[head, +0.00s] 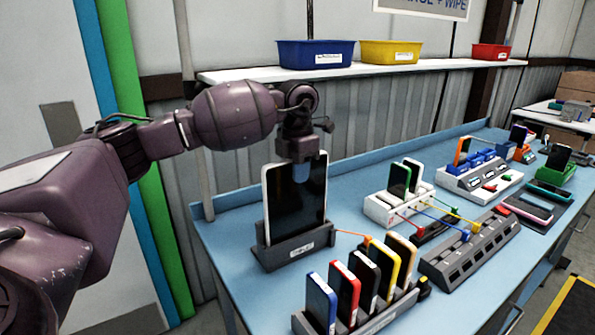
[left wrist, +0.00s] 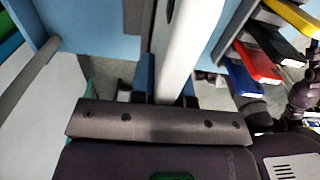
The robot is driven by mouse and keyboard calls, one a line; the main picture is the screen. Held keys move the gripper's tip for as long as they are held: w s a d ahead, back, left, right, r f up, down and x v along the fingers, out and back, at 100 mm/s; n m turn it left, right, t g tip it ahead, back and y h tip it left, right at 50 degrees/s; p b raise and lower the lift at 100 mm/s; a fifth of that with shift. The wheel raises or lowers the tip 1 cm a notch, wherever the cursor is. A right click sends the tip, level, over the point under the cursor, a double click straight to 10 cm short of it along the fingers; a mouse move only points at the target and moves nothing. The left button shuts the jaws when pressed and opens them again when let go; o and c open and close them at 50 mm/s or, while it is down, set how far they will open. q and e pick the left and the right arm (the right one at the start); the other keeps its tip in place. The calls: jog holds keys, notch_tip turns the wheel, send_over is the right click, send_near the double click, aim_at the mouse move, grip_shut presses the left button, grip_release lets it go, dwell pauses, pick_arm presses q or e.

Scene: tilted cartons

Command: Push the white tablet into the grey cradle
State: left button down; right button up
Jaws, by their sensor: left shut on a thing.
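The white tablet (head: 295,199), with a dark screen, stands upright in the head view, leaning slightly back. Its lower edge is at the grey cradle (head: 283,248), behind the cradle's front wall; how deep it sits is hidden. My left gripper (head: 302,172) comes down from above and is shut on the tablet's top edge. In the left wrist view the fingers (left wrist: 171,88) lie on both sides of the tablet's white edge (left wrist: 185,45). My right gripper is not in view.
A grey rack with several coloured phones (head: 362,290) stands to the right of the cradle. A white dock (head: 397,205) with cables and a grey power strip (head: 470,252) lie farther right. A shelf with blue (head: 316,53), yellow and red bins hangs behind. Blue bench shows left of the cradle.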

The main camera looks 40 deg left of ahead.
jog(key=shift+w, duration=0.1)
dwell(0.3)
pick_arm(q)
jog(key=shift+f, duration=0.2)
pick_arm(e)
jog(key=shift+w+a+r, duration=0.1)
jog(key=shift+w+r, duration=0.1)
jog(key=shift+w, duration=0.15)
pick_arm(q)
jog(key=shift+f, duration=0.25)
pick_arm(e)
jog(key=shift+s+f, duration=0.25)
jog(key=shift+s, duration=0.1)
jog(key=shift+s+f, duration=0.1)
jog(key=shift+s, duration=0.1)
